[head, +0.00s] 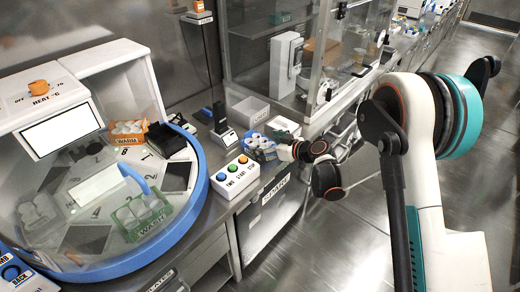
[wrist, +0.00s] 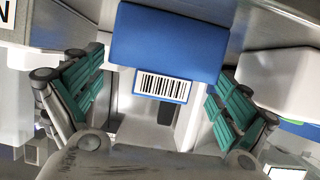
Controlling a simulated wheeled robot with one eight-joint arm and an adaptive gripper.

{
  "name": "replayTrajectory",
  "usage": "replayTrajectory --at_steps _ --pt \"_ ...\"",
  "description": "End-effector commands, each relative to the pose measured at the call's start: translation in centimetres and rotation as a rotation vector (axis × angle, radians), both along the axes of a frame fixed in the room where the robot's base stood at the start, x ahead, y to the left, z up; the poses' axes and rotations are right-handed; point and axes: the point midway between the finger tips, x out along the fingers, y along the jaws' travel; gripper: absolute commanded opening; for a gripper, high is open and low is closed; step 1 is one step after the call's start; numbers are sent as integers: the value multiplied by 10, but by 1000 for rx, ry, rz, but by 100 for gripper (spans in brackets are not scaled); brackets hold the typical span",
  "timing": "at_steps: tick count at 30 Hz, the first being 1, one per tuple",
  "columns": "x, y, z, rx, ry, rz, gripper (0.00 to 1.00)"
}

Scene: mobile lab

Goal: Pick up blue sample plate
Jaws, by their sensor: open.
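The blue sample plate (head: 256,144) sits near the front edge of the bench in the head view, with pale round wells or vials on top. In the wrist view its blue side (wrist: 165,40) and a barcode label face me. My gripper (wrist: 158,95) is open, with one green-padded finger at the left and one at the right of the plate's lower part. The pads look apart from the plate, and nothing is held.
A button box (head: 234,176) stands left of the plate. A white bin (head: 248,111) and a dark device (head: 222,130) are behind it. A round blue-rimmed machine (head: 200,190) holding an orange rack (head: 127,137) and a green rack (head: 140,214) fills the left. Floor (head: 340,225) is clear at right.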

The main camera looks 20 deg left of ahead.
Motion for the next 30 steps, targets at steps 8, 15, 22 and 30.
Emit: replayTrajectory --at_steps 8,15,22,30 --pt "14 27 -15 1 0 0 95" --pt "14 27 -13 1 0 0 84" --pt "14 27 -14 0 1 0 47" --pt "14 27 -14 0 0 0 46"
